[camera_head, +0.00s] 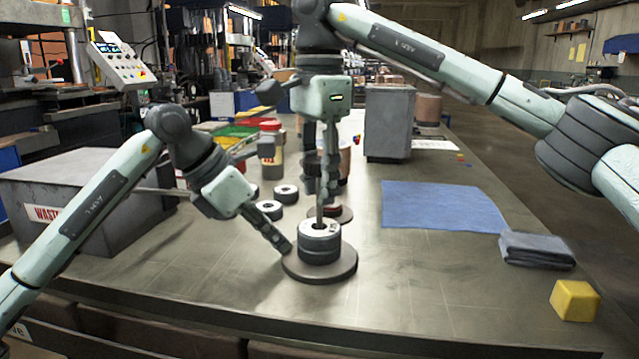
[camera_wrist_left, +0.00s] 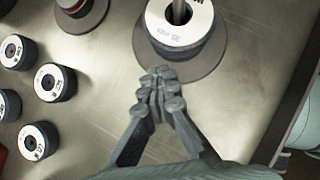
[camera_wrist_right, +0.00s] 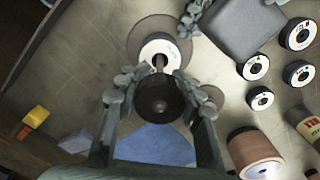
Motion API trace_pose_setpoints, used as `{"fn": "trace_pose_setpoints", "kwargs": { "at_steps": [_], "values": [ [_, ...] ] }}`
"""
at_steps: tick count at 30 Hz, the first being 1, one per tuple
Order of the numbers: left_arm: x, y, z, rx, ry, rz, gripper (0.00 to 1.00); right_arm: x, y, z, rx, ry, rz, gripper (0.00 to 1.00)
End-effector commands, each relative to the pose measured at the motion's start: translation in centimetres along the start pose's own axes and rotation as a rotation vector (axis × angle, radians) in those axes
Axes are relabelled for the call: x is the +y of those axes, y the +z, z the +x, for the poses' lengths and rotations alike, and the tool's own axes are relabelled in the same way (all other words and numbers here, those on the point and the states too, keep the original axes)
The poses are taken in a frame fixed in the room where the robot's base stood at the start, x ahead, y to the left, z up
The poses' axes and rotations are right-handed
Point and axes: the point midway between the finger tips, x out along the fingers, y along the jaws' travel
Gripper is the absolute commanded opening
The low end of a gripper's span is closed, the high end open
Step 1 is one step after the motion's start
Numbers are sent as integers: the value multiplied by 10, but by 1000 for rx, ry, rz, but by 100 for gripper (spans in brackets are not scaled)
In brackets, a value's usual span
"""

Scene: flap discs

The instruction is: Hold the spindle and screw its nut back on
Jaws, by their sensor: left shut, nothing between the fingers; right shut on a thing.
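The spindle stands upright on a round grey base (camera_head: 305,270), with a stack of dark flap discs (camera_head: 320,250) with a pale top face around its rod (camera_head: 319,205). My right gripper (camera_head: 328,190) is above the stack. In the right wrist view its fingers are shut on a dark round nut (camera_wrist_right: 158,98), over the rod (camera_wrist_right: 159,62). I cannot tell whether the nut sits on the rod's thread. My left gripper (camera_head: 284,245) is shut and empty, low beside the stack at the base's left edge. In the left wrist view its fingertips (camera_wrist_left: 162,78) are beside the disc stack (camera_wrist_left: 180,25).
Several loose discs (camera_head: 270,208) lie behind on the left. A grey waste box (camera_head: 85,200) stands at the left, a grey box (camera_head: 388,125) at the back. A blue mat (camera_head: 440,207), folded cloth (camera_head: 537,248) and yellow block (camera_head: 575,300) lie right. The front table is clear.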

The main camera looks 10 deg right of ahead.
Motion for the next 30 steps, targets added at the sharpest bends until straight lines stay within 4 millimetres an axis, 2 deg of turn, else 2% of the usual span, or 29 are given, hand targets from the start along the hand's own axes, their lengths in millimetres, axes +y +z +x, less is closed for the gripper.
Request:
{"fn": "trace_pose_setpoints", "kwargs": {
  "at_steps": [12,16,23,24,27,30],
  "values": [
    [0,-3,2,7,-3,-2,0,0,0,2,2,2,719,11],
    [0,-3,2,7,-3,-2,0,0,0,3,2,2,826,11],
    [0,-3,2,7,-3,-2,0,0,0,3,3,2,841,11],
    [0,-3,2,7,-3,-2,0,0,0,3,3,2,840,37],
    [0,-3,2,7,-3,-2,0,0,0,3,2,2,840,50],
    [0,-3,2,7,-2,-2,0,0,0,2,2,1,839,52]
  ]
}}
